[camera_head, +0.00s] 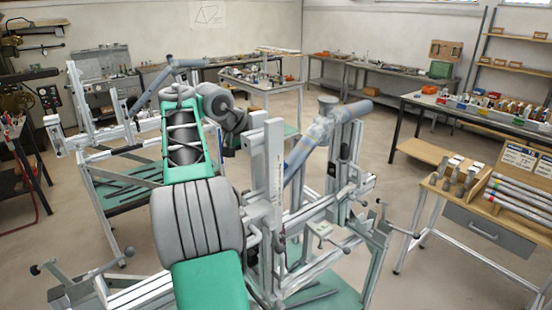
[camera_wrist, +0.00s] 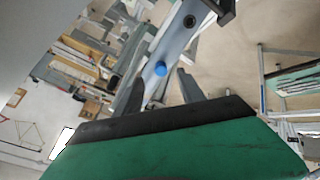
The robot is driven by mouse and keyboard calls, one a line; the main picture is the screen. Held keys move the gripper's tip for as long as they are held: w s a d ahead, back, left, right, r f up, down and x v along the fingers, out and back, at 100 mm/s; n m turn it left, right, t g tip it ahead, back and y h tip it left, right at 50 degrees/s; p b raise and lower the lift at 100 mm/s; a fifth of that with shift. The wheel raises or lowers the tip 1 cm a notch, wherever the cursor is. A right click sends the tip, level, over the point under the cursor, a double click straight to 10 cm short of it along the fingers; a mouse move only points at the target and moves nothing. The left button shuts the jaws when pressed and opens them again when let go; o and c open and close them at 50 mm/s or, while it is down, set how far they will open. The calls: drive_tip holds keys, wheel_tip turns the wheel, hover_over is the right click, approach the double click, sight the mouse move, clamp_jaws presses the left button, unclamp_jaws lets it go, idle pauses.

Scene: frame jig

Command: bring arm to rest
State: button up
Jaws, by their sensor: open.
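My arm rises from the bottom of the head view, with green covers and grey joints, and bends over at the wrist. My gripper (camera_head: 231,146) is the dark end just right of the upper arm, beside the jig's upright. It is open, and I see nothing held in it; its fingertips are hard to make out. The near jig (camera_head: 273,185) stands to its right, carrying a grey-blue tube (camera_head: 312,142) set at a slant. In the wrist view a grey part with a blue spot (camera_wrist: 160,69) shows beyond a green and black surface that fills the bottom.
Another aluminium jig (camera_head: 95,130) with a slanted tube (camera_head: 150,90) stands at the left. A wooden bench (camera_head: 430,152) with tools and a tube rack is at the right. Further benches line the back wall. Open floor (camera_head: 350,125) lies between them.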

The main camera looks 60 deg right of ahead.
drive_tip(key=shift+a+r, duration=0.25)
drive_tip(key=shift+r, duration=0.05)
